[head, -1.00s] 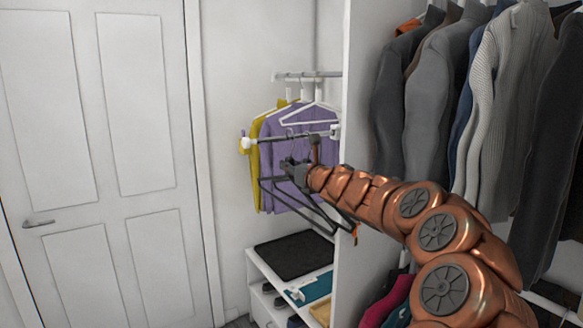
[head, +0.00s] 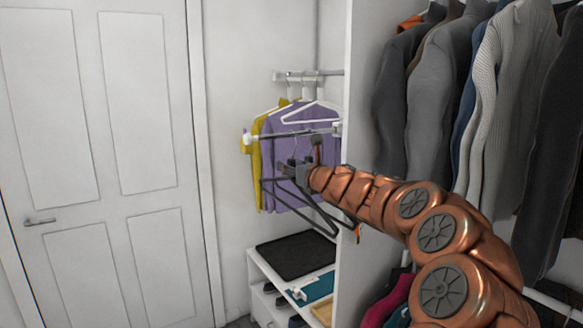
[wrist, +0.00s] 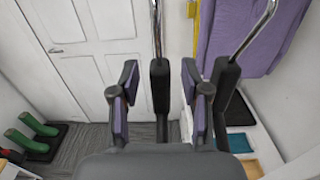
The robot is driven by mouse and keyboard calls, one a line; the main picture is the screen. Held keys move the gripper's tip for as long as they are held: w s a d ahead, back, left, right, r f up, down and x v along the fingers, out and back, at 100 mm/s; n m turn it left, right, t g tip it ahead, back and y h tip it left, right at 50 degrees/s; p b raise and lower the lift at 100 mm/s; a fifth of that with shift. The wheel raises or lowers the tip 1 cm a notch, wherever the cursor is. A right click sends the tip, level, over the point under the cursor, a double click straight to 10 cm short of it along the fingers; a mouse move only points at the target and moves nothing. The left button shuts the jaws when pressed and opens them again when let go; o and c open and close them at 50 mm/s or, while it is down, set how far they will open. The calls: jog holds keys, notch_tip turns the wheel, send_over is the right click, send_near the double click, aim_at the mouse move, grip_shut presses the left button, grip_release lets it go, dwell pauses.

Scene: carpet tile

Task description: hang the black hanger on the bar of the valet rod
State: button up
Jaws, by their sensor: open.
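The valet rod (head: 275,136) is a thin metal bar with white ends, reaching out from the white closet panel. The black hanger (wrist: 160,85) has a metal hook and stands upright between my fingers in the wrist view. In the head view, black hanger arms (head: 333,234) show below my gripper. My gripper (head: 290,168) is open, just below the rod; its two pads in the wrist view (wrist: 160,78) stand apart on either side of the hanger's neck. A second black neck with a metal hook (wrist: 226,85) is right of the right finger. I cannot tell how the hook tops meet the rod.
Purple (head: 315,120) and yellow (head: 256,170) clothes on white hangers hang close behind the rod. The white panel (head: 357,110) and grey jackets (head: 440,95) are to the right. A low shelf with a dark mat (head: 295,255) is below. Room is free toward the door (head: 100,150).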

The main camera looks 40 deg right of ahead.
jog(key=shift+s, duration=0.1)
jog(key=s, duration=1)
jog(key=shift+a+r, duration=0.1)
jog(key=shift+a, duration=0.15)
jog(key=shift+s+a, duration=0.1)
jog(key=shift+s, duration=0.8)
jog(key=shift+a, duration=0.1)
